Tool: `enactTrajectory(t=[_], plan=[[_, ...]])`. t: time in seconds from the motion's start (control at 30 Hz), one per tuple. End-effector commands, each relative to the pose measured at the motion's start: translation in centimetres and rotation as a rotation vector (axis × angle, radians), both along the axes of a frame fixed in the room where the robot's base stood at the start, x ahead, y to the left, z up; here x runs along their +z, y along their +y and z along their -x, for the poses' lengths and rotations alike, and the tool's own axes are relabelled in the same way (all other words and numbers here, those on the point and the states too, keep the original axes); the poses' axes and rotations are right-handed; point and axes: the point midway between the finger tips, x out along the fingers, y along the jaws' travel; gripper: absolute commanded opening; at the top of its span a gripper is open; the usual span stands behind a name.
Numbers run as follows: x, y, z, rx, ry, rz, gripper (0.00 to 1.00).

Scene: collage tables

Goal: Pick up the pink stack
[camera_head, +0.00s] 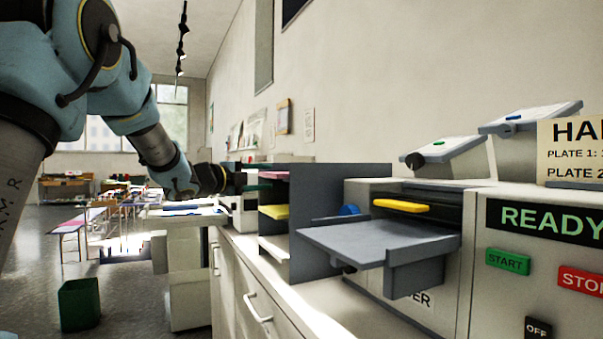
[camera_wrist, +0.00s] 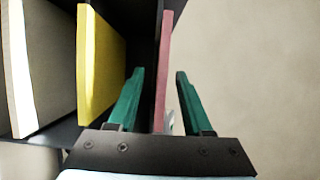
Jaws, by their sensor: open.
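The pink stack (camera_head: 274,175) is a thin flat block in the top slot of a dark grey rack (camera_head: 309,215). In the wrist view the pink stack (camera_wrist: 164,62) runs edge-on between the two green fingers of my gripper (camera_wrist: 160,76). The fingers are open, one on each side of it, with gaps showing on both sides. One finger is between the pink stack and the yellow stack (camera_wrist: 100,65). In the head view my gripper (camera_head: 250,186) is at the rack's left, open side, and its fingertips are hard to make out.
The yellow stack (camera_head: 274,211) and a white stack (camera_head: 272,247) lie in lower slots. A machine (camera_head: 415,190) with an extended grey tray (camera_head: 375,238) stands to the right. A wall (camera_wrist: 250,70) is beyond the rack. A green bin (camera_head: 80,305) is on the floor.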

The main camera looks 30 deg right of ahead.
Motion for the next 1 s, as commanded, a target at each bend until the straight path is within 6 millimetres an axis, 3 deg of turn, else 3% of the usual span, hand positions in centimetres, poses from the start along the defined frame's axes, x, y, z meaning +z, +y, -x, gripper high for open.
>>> enactTrajectory(t=[0.23, 0.57, 1.0], plan=[[0.5, -3.4, -1.0, -0.001, 0.002, 0.000, 0.50], [0.3, -4.0, -1.2, 0.001, 0.001, 0.000, 0.49], [0.3, -4.0, -1.2, 0.001, 0.001, 0.000, 0.00]])
